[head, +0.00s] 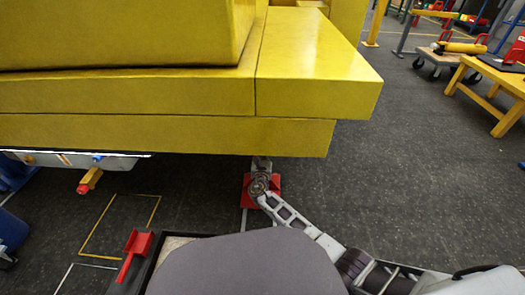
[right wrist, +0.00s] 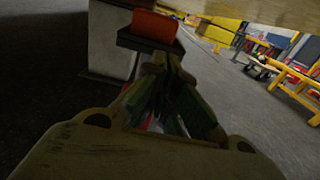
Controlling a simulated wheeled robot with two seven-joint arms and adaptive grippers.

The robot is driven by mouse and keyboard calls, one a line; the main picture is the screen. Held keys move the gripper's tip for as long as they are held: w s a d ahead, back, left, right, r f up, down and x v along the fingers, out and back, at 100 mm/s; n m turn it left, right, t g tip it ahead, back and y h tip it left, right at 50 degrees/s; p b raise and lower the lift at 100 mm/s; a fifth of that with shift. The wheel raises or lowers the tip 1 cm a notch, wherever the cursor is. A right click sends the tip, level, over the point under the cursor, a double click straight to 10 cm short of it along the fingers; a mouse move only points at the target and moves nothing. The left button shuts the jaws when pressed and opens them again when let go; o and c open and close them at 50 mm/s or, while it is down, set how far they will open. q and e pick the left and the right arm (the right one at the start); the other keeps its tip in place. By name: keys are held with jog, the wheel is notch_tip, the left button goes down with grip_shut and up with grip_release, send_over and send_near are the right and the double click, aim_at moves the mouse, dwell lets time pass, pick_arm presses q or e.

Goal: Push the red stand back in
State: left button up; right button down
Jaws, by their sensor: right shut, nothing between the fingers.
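In the head view, a red plate (head: 273,182), which looks like the red stand's foot, is at floor level below the yellow boom's front end. My right arm reaches in from the lower right, and its wrist covers the middle of the plate. My right gripper (head: 262,162) is just under the boom's lower edge, its tips mostly hidden. In the right wrist view, the right gripper (right wrist: 167,62) is shut and empty. Its fingertips are close to an orange-red block (right wrist: 153,27) on a dark ledge; contact cannot be told. My left gripper is not in view.
The large yellow boom (head: 165,135) overhangs the work area. A grey unit with a red-tipped yellow bar (head: 90,180) is at left. A red bracket (head: 133,250) is near the bottom. A yellow bench (head: 490,85) and a cart (head: 447,60) stand at right. The floor between is clear.

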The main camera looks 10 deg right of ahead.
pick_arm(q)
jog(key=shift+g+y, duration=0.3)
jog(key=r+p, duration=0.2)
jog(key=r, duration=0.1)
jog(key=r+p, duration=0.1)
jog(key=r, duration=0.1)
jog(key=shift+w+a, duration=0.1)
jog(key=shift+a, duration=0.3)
pick_arm(e)
jog(key=v, duration=0.9)
jog(key=shift+s, duration=0.1)
